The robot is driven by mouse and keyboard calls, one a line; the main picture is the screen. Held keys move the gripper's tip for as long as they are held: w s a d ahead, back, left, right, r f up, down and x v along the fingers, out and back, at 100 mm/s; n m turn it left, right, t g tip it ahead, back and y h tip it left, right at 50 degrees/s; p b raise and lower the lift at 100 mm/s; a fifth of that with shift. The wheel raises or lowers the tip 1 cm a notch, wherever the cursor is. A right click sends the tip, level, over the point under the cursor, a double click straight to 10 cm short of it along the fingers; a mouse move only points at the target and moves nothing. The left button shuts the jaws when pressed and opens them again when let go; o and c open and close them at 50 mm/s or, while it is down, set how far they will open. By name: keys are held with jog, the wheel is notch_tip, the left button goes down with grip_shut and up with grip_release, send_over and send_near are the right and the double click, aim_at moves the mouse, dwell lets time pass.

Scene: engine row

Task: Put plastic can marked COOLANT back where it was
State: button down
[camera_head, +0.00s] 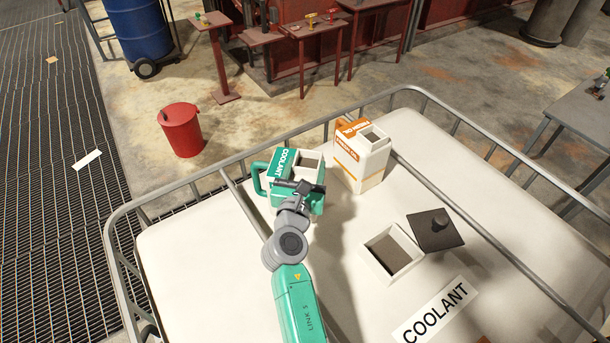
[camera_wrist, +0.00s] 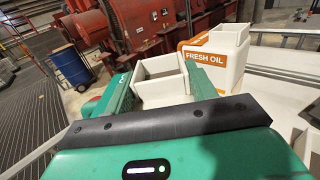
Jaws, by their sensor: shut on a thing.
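The plastic can marked COOLANT (camera_head: 281,163) is teal and white with an open square top and a teal handle on its left. It is on or just above the white surface; I cannot tell if it touches. My gripper (camera_head: 299,187) is shut on the can from the near side. In the wrist view, the gripper's teal fingers (camera_wrist: 161,84) stand either side of the can's white open top (camera_wrist: 160,68). A flat white label reading COOLANT (camera_head: 435,311) lies at the near right, apart from the can.
An orange and white FRESH OIL can (camera_head: 362,160) stands close to the right of the coolant can. An open white square box (camera_head: 392,252) and a dark knobbed lid (camera_head: 435,229) lie nearer. Grey rails (camera_head: 225,176) edge the white surface (camera_head: 200,262), which is clear at left.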

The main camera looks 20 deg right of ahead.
jog(key=shift+f, duration=0.45)
jog(key=shift+f, duration=0.2)
jog(key=shift+c, duration=2.4)
grip_release()
jog(key=shift+r, duration=0.15)
jog(key=shift+s+a, duration=0.15)
jog(key=shift+a, duration=0.05)
jog(key=v, duration=1.1)
jog(key=shift+s+p, duration=0.25)
jog(key=shift+p, duration=0.1)
